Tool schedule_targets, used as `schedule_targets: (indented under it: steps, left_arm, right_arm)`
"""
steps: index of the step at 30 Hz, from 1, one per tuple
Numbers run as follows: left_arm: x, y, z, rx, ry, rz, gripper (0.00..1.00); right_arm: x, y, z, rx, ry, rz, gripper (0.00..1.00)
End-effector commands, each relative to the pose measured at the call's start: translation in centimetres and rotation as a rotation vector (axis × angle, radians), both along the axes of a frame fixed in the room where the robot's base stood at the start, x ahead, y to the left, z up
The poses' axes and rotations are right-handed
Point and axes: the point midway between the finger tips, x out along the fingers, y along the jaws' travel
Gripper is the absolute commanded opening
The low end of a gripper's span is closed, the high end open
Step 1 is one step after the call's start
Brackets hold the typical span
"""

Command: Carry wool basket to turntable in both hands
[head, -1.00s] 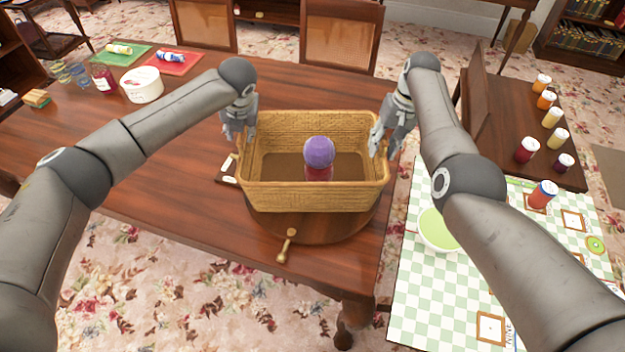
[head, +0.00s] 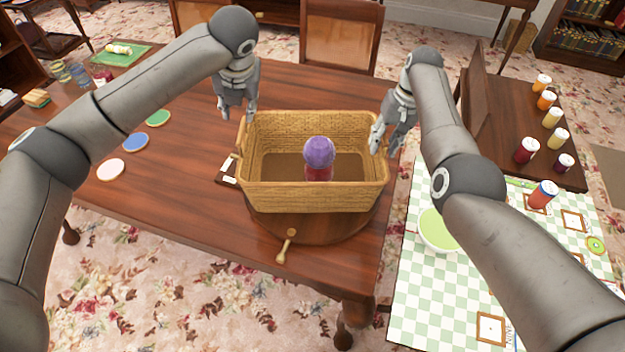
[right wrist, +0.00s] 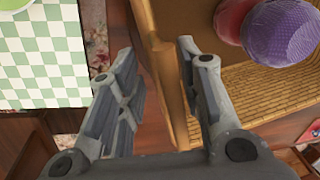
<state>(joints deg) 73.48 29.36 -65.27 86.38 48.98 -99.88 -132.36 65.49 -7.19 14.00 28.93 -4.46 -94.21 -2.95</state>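The wicker wool basket (head: 315,197) stands upright on the round wooden turntable (head: 300,228) at the table's right end. A purple ball of wool (head: 319,153) sits in it above a red one (head: 318,174); both show in the right wrist view. My left gripper (head: 236,117) is open and empty, raised by the basket's back left corner, apart from the rim. My right gripper (head: 379,148) is at the basket's right end. In the right wrist view its fingers (right wrist: 160,85) are open, with the basket's rim (right wrist: 168,75) between them; contact is unclear.
A small brass-coloured handle (head: 286,246) projects in front of the turntable. Pink, blue and green discs (head: 135,142) lie on the table at left. A green checked mat (head: 425,300) with a green bowl (head: 440,230) lies at right. Several jars (head: 552,117) stand on the side table.

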Motion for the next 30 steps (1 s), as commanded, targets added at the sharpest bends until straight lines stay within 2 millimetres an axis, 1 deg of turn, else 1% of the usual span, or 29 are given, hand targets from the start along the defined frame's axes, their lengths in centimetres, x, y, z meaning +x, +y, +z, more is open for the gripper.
schedule_targets:
  steps: [9, 12, 15, 18, 21, 30]
  left_arm:
    - [0.0, 0.0, 0.0, 0.0, 0.0, 0.0, 0.33]
    - [0.0, 0.0, 0.0, 0.0, 0.0, 0.0, 0.33]
    - [0.0, 0.0, 0.0, 0.0, 0.0, 0.0, 0.33]
    - [0.0, 0.0, 0.0, 0.0, 0.0, 0.0, 0.33]
    - [0.0, 0.0, 0.0, 0.0, 0.0, 0.0, 0.33]
    - [0.0, 0.0, 0.0, 0.0, 0.0, 0.0, 0.33]
  right_arm:
    - [0.2, -1.3, 6.6, -0.001, -0.005, 0.0, 0.34]
    - [0.2, -1.7, 8.3, -0.001, -0.005, 0.0, 0.34]
    - [0.2, -1.9, 9.6, 0.0, -0.003, 0.0, 0.34]
    - [0.1, -2.0, 10.3, 0.0, -0.001, 0.001, 0.34]
    - [0.1, -2.1, 10.5, 0.0, 0.0, 0.0, 0.34]
    - [0.1, -2.1, 10.5, 0.0, 0.0, 0.0, 0.34]
